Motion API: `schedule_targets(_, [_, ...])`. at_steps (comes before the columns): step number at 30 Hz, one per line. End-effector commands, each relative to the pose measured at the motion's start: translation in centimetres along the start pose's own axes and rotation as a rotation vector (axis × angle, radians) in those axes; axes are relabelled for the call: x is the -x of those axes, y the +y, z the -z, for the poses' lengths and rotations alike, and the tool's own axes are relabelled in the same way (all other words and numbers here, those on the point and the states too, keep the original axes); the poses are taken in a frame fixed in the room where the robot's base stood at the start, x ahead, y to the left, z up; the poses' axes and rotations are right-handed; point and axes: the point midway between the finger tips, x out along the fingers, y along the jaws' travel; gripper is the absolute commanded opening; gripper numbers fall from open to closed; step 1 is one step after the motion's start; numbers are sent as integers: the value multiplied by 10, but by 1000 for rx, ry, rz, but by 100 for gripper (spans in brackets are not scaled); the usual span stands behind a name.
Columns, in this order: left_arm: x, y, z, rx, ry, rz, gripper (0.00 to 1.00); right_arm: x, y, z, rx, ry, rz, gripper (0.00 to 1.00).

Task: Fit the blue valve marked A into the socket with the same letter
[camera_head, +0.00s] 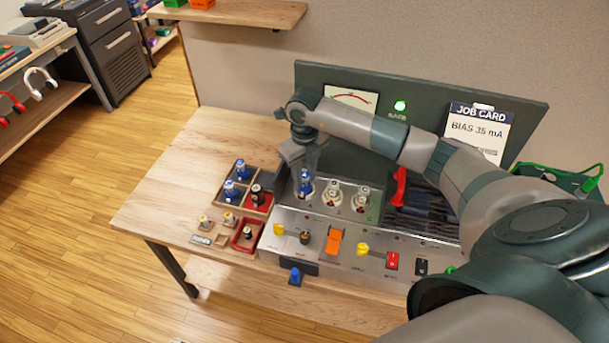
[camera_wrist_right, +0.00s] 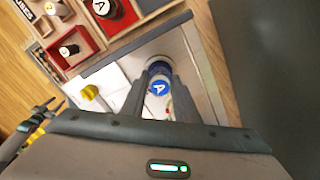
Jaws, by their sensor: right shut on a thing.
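My right gripper (camera_head: 305,168) points down over the left end of the amp's top deck, shut on a blue valve (camera_head: 305,182). In the right wrist view the valve's blue cap with a white letter A (camera_wrist_right: 160,87) shows between the two fingers. The valve stands about upright at the leftmost socket (camera_head: 303,198) of the row. I cannot tell whether its base is seated or just above it, because the valve and fingers hide the socket's opening.
Two clear valves (camera_head: 333,192) stand in the sockets to the right. A wooden tray (camera_head: 222,204) left of the amp holds blue valves, a dark valve (camera_head: 257,197) and small parts. Knobs and switches (camera_head: 334,241) line the amp's front. The bench's left end is clear.

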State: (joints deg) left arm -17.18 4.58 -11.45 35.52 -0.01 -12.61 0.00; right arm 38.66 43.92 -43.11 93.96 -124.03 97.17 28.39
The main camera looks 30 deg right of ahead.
Motion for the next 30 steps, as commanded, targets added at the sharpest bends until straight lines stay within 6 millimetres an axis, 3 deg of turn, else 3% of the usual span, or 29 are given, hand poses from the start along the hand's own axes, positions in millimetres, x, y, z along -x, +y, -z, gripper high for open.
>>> schedule_targets(30, [-8,0,-1,0,0,0,46,-9,0,0,0,1,0,5])
